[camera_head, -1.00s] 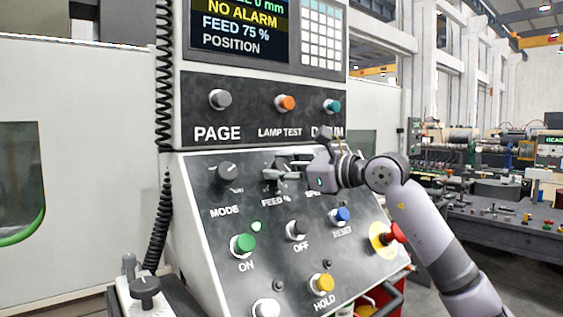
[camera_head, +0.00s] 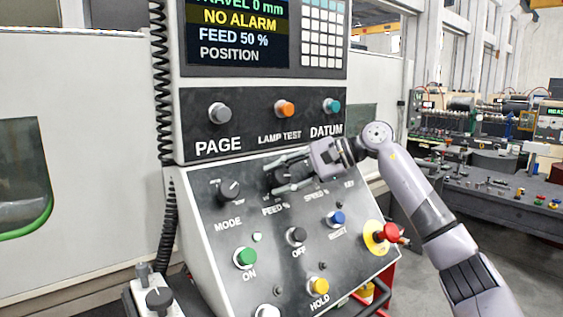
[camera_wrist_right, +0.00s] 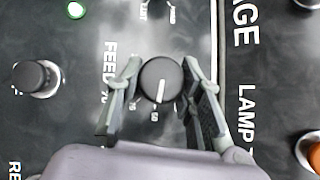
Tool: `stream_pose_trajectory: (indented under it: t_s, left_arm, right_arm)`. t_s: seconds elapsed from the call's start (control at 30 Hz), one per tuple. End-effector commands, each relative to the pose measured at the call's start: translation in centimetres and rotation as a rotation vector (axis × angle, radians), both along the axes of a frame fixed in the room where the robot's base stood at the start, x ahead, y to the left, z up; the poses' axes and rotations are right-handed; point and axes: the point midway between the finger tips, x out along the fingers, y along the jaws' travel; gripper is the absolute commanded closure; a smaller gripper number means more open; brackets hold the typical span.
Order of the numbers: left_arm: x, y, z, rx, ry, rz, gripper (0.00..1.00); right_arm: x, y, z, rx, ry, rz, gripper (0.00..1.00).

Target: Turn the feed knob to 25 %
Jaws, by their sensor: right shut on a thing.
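The feed knob (camera_wrist_right: 160,80) is a round black knob with a white pointer line, above the FEED % label on the sloped panel. In the head view it is partly hidden behind my gripper. My right gripper (camera_head: 280,179) reaches in from the right and is shut on the feed knob; in the right wrist view its two fingers (camera_wrist_right: 159,88) stand on either side of the knob. The screen (camera_head: 237,32) reads FEED 50 %. My left gripper is not in view.
The mode knob (camera_head: 229,191) is left of the feed knob. The PAGE (camera_head: 219,113), lamp test (camera_head: 285,109) and datum (camera_head: 331,105) buttons are above. The green ON button (camera_head: 245,257) and red emergency stop (camera_head: 387,233) are lower on the panel.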

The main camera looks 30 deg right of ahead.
Motion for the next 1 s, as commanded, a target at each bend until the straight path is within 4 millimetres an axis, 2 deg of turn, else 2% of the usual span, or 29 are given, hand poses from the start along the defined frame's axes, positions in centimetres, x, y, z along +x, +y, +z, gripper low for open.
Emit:
stream_pose_trajectory:
  t_s: [0.03,0.23,0.7,1.0]
  left_arm:
    - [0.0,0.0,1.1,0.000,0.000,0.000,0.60]
    - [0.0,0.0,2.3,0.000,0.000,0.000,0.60]
    - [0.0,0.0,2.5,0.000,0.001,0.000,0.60]
    - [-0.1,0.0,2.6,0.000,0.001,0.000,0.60]
  right_arm:
    - [0.1,0.0,0.9,-0.032,-0.006,0.026,0.94]
    - [0.1,0.0,0.7,-0.182,-0.020,0.143,0.94]
    - [0.2,0.1,0.4,-0.520,-0.049,0.405,0.94]
    - [0.2,0.1,0.4,-0.665,-0.058,0.520,0.94]
